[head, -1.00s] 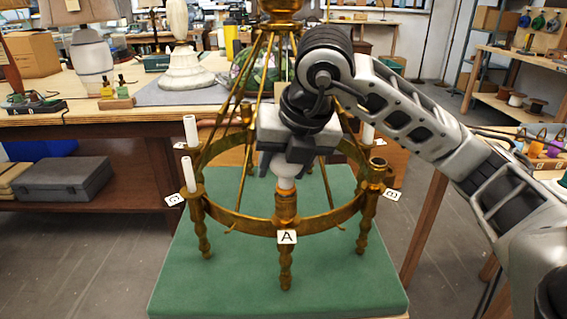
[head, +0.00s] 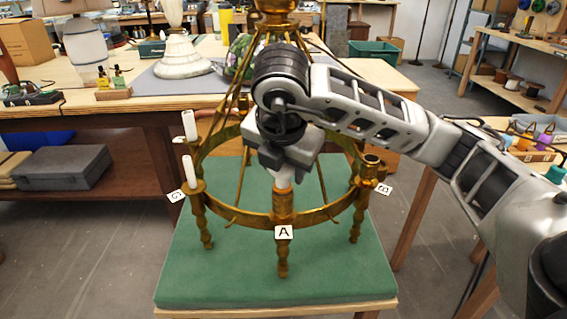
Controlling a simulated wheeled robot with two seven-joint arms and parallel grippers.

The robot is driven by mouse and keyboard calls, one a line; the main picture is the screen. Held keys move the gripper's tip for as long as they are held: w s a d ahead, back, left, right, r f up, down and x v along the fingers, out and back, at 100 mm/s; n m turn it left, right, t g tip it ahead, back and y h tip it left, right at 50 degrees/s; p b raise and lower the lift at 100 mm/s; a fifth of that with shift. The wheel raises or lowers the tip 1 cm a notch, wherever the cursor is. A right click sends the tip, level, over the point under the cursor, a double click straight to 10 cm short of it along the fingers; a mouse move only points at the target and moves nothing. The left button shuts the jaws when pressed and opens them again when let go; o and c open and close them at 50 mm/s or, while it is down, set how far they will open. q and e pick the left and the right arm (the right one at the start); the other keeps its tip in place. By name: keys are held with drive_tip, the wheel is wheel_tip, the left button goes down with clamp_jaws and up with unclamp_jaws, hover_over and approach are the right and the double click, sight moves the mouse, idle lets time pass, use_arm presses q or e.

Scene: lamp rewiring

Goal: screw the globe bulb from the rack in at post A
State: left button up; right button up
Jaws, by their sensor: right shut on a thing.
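The brass chandelier ring (head: 325,214) stands on its legs on a green pad. Post A (head: 283,205) is at its front, above a white tag marked A (head: 284,232). My right gripper (head: 284,165) is right above post A, pointing down and shut on the white globe bulb (head: 283,182). Most of the bulb is hidden by the jaws; its lower end meets the top of post A. How far it sits in the socket cannot be seen. My left gripper is not in view.
The post by tag B (head: 384,190) has an open cup. Brass rods slope up behind my gripper. The green pad (head: 210,285) is clear in front. A workbench with lamps (head: 185,62) is behind.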

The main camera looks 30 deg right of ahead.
drive_tip(key=r+m+p, duration=0.1)
drive_tip(key=p, duration=0.2)
drive_tip(key=shift+r, duration=0.2)
drive_tip(key=m+g+p, duration=0.1)
drive_tip(key=m+p, duration=0.1)
drive_tip(key=p, duration=0.1)
drive_tip(key=m+h+p, duration=0.1)
drive_tip(key=m+p, duration=0.1)
drive_tip(key=p, duration=0.1)
drive_tip(key=shift+s+d+f+g, duration=0.1)
drive_tip(key=shift+g, duration=0.3)
drive_tip(key=shift+f+m+h+p, duration=0.1)
drive_tip(key=shift+m+h+p, duration=0.2)
drive_tip(key=shift+m+p, duration=0.4)
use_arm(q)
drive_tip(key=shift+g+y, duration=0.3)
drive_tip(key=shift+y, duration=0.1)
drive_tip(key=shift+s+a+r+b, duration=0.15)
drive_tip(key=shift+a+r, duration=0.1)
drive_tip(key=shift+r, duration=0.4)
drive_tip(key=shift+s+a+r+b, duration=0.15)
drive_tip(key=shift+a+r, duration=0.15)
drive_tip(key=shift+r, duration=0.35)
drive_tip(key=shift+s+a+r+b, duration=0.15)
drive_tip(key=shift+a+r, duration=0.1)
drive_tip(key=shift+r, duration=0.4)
use_arm(e)
drive_tip(key=shift+s+f+m+g, duration=0.1)
drive_tip(key=shift+f+m+g, duration=0.4)
drive_tip(key=shift+m, duration=0.3)
